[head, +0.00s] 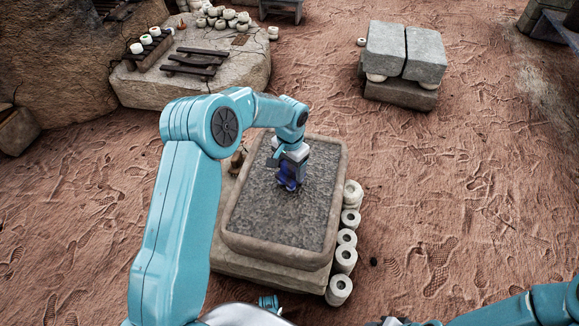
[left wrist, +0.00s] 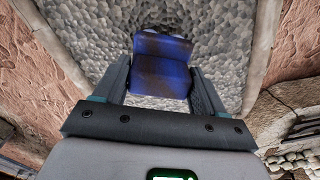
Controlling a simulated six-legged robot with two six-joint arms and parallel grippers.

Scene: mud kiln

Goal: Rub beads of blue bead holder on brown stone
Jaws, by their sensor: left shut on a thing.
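The blue bead holder (head: 290,178) is in my left gripper (head: 288,170), which points down over the brown stone (head: 283,215). In the left wrist view the blue holder (left wrist: 162,75) sits between the two fingers of the left gripper (left wrist: 160,85). The stone is a rectangular slab with a rough grey-brown top and a raised pale rim; its pebbly surface also shows in the left wrist view (left wrist: 225,50). The holder is over the far half of the slab; its underside and beads are hidden, and I cannot tell whether it touches. My right gripper does not show clearly.
Several pale cylinders (head: 346,260) line the slab's right side. A brown object (head: 238,158) stands at its upper left. Farther back are a stone platform (head: 240,72) with small wooden racks and two grey blocks (head: 425,55). Reddish ground (head: 450,190) is open at the right.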

